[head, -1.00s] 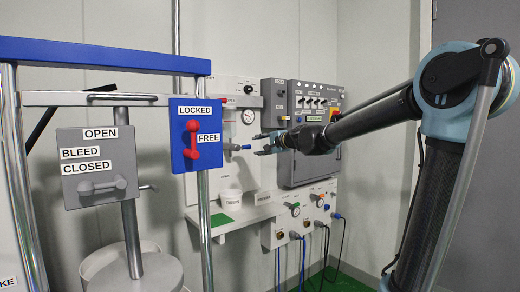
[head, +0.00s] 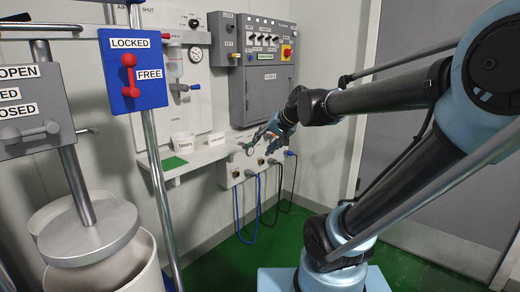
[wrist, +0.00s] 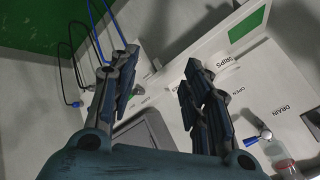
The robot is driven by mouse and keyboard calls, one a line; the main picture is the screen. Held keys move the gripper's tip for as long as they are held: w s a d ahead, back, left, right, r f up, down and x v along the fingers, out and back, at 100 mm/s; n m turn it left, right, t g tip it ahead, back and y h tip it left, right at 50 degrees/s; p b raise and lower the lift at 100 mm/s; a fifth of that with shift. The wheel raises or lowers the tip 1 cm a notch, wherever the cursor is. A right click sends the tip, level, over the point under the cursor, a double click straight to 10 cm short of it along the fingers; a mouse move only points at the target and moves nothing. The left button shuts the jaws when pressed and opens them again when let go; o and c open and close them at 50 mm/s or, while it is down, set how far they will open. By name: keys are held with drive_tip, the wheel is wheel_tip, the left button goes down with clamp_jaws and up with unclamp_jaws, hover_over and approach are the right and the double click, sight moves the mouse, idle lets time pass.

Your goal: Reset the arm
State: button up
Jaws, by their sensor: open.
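My gripper (head: 262,143) hangs in front of the lower valve box (head: 232,173) in the head view, with its fingers pointing down and left. In the wrist view my gripper (wrist: 158,65) shows two spread fingers with nothing between them. My arm is bent at the elbow and reaches in from the right. The gripper covers part of the valve box's front, so I cannot tell its exact distance from it.
A grey control panel (head: 266,90) is above the gripper. A blue-handled drain valve (head: 185,87) is left of it. A blue board with a red lever (head: 129,75) and a drum lid (head: 88,235) stand at left. Green floor (head: 210,258) is clear.

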drive_tip(key=s+d+f+n+g+h, duration=0.1)
drive_tip(key=s+d+f+g+h, duration=0.3)
drive_tip(key=s+d+f, duration=1.3)
drive_tip(key=shift+s+d+f+n+h, duration=0.15)
drive_tip(key=shift+s+d+n+h, duration=0.2)
drive_tip(key=shift+s+h, duration=0.8)
drive_tip(key=shift+w+f, duration=0.2)
drive_tip(key=shift+w, duration=0.3)
